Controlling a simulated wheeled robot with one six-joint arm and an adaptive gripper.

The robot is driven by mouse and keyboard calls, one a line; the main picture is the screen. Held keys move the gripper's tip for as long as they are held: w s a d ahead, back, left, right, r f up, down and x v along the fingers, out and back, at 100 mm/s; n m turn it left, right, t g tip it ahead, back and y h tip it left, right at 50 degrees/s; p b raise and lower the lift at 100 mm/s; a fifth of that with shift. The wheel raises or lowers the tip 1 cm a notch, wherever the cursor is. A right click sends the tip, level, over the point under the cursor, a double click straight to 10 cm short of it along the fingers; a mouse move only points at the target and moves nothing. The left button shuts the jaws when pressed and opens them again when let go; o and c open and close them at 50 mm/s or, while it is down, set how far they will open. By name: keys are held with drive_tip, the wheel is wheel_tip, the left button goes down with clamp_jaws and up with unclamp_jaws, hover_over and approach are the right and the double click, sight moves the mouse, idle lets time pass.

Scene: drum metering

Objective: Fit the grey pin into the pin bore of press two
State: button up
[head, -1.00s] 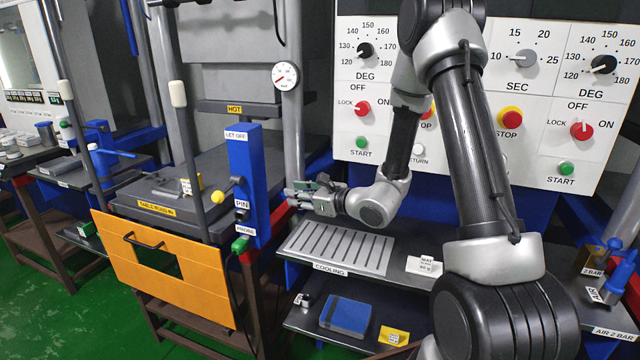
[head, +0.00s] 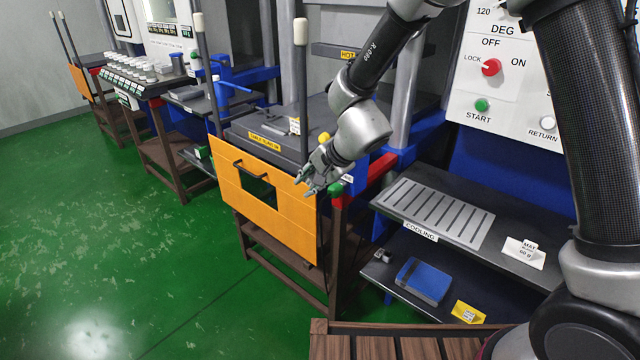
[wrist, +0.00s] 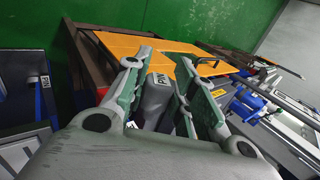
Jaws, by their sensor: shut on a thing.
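My gripper (head: 312,180) is in front of the right end of the orange guard panel (head: 262,190) of the near press. The pin cannot be made out in the head view. The press table (head: 262,136) lies behind the panel. I cannot make out a pin bore, nor which press is press two.
A cooling shelf (head: 388,213) with a slotted plate is right of the press. A blue box (head: 422,281) and a yellow card (head: 467,312) lie on the shelf below. Tall white-topped rods (head: 301,90) rise by the panel. Green floor (head: 110,240) is clear at left.

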drive_tip(key=shift+s, duration=0.1)
drive_tip(key=shift+d+r, duration=0.15)
drive_tip(key=shift+d, duration=0.05)
drive_tip(key=shift+w+d, duration=0.9)
drive_tip(key=shift+w, duration=0.25)
drive_tip(key=shift+w+d, duration=0.85)
drive_tip(key=shift+w, duration=0.25)
drive_tip(key=shift+w+d, duration=0.55)
drive_tip(key=shift+w, duration=0.15)
drive_tip(key=shift+w+d, duration=0.5)
drive_tip(key=shift+w, duration=0.2)
drive_tip(key=o, duration=1)
drive_tip(key=shift+c, duration=0.2)
drive_tip(key=shift+r, duration=0.1)
drive_tip(key=v, duration=1.1)
drive_tip(key=shift+s+d+r, duration=0.2)
drive_tip(key=shift+r, duration=0.1)
